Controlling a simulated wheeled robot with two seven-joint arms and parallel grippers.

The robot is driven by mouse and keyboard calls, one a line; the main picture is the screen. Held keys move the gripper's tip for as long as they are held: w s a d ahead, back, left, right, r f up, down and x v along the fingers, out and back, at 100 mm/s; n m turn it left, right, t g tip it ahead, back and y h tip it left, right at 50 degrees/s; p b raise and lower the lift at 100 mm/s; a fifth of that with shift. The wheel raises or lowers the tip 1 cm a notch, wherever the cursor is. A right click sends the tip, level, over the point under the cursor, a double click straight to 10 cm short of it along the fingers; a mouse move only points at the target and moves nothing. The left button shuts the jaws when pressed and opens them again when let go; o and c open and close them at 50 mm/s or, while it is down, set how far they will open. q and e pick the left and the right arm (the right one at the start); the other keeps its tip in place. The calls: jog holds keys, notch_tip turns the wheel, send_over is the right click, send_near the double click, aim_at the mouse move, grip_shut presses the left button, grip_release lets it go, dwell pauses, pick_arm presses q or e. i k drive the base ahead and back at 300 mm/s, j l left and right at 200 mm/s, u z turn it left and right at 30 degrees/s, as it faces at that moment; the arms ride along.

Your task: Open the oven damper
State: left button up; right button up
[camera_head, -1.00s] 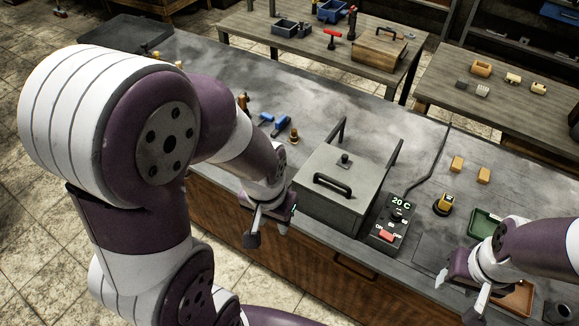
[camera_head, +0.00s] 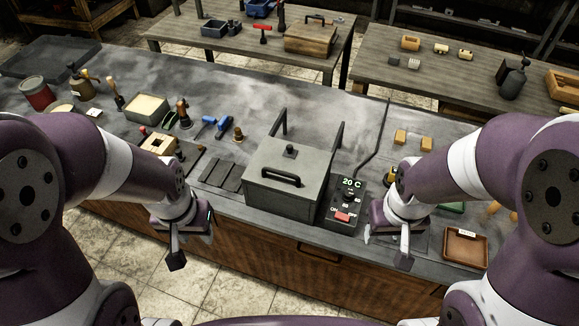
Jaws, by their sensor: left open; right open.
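The oven (camera_head: 284,191) is a grey box on the bench, in the middle of the head view. A black handle (camera_head: 281,178) lies along its lid. A small dark damper knob (camera_head: 290,151) stands on top behind the handle. The control box (camera_head: 346,204) at its right shows 20 C and has a red switch. My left gripper (camera_head: 181,248) is open and empty, left of the oven at the bench's front edge. My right gripper (camera_head: 387,245) is open and empty, right of the control box near the front edge. Neither touches the oven.
Left of the oven are dark plates (camera_head: 222,174), blue-handled tools (camera_head: 216,125) and a sand box (camera_head: 146,108). Two tan blocks (camera_head: 400,137) lie at the right, and a brown tray (camera_head: 465,246) sits at the front right. The bench behind the oven is mostly clear.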

aim_at(290, 152)
jog(key=i+z, duration=0.2)
jog(key=z, duration=0.15)
jog(key=i+j+z, duration=0.15)
jog(key=z, duration=0.25)
jog(key=i+j+z, duration=0.2)
jog(key=z, duration=0.15)
jog(key=i, duration=0.05)
